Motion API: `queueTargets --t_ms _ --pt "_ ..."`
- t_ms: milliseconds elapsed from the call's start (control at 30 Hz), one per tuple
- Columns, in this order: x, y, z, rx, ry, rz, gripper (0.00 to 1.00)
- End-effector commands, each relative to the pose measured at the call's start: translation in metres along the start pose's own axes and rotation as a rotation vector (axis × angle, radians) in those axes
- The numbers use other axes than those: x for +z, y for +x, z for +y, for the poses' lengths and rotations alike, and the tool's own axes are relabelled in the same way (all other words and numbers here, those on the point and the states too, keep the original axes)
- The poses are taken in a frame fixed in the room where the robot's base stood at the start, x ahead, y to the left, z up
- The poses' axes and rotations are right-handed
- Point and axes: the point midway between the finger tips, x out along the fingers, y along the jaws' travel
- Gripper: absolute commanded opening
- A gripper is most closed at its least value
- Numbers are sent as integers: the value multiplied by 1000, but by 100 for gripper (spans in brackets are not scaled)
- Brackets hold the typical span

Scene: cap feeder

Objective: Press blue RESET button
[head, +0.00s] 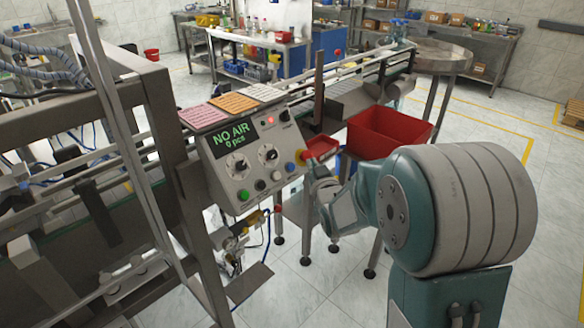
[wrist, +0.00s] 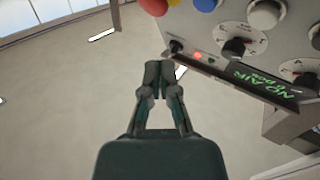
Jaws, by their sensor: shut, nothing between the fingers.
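The blue button (head: 290,166) is on the lower right of the grey control panel (head: 222,172), between a white button and a red emergency stop. In the wrist view, the blue button (wrist: 205,4) is cut by the top edge. My gripper (head: 312,170) is in front of the panel's right side, close to the emergency stop and right of the blue button. In the wrist view, my gripper (wrist: 158,72) is shut and empty, below and left of the blue button in the picture. The fingertips appear apart from the button.
The emergency stop (head: 304,156) on its yellow base is beside the blue button. White (head: 276,175), black (head: 260,185) and green (head: 243,195) buttons continue the row. The display (head: 232,135) reads "NO AIR 0 pcs". A red bin (head: 388,132) stands right of the panel.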

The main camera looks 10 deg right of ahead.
Motion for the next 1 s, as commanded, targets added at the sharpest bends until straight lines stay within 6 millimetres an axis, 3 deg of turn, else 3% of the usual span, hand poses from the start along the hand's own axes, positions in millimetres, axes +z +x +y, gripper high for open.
queueTargets --t_ms 400,1000 --pt "24 33 -24 0 0 0 0" --pt "27 37 -28 0 0 1 0"
